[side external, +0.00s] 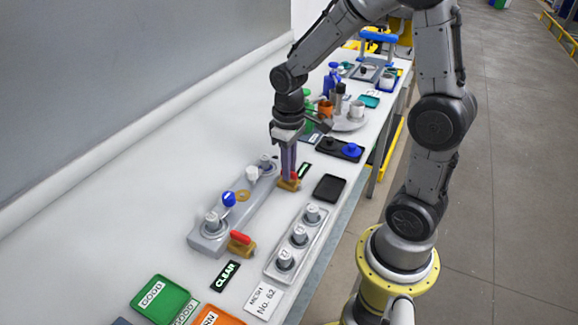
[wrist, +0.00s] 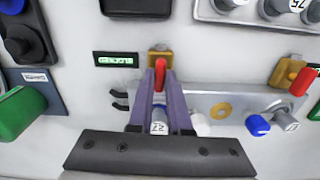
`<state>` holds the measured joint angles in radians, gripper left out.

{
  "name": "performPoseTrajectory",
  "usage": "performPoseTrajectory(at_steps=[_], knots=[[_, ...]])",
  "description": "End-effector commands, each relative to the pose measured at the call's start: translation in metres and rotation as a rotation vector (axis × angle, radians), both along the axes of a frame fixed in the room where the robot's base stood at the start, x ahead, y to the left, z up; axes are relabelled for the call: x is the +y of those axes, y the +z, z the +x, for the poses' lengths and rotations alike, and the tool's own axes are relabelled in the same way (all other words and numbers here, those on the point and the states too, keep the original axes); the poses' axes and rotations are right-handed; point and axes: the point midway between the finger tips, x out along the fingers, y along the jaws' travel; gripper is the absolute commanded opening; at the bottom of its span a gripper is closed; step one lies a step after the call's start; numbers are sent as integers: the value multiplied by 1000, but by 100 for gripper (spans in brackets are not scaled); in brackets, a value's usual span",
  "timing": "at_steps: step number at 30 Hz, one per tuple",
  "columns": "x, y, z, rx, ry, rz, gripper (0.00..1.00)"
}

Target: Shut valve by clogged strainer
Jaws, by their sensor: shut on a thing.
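A brass valve with a red handle stands at the far end of the grey strainer block (side external: 207,240). My gripper (side external: 288,178) points down at it, its purple fingers shut on the red handle (wrist: 160,72). The brass valve body (wrist: 159,54) shows just beyond the fingertips in the wrist view. Beside it is a dark label with green text (wrist: 115,59), too small to read surely. A second brass valve (side external: 241,248) with a red handle (side external: 240,237) stands at the near end, by a label reading CLEAR (side external: 225,273). My fingers partly hide the block.
A grey tray with several strainer cups (side external: 270,270) and a small black tray (side external: 329,188) lie to the right of the block. A green GOOD tray (side external: 160,301) and a MESH No. 62 card (side external: 264,300) lie in front. Bottles and cups stand behind. The table left of the block is clear.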

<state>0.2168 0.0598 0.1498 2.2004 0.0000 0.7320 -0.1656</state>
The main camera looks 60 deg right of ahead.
Motion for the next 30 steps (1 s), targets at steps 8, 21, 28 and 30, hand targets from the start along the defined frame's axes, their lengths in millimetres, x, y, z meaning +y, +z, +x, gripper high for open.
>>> performPoseTrajectory(at_steps=[8, 21, 28, 30], knots=[[0, 1, 0, -2, -184, 0, 0], [0, 1, 1, -3, -599, 0, 0], [0, 1, 0, -2, -818, 0, 0], [0, 1, 0, -2, -884, 1, 0]])
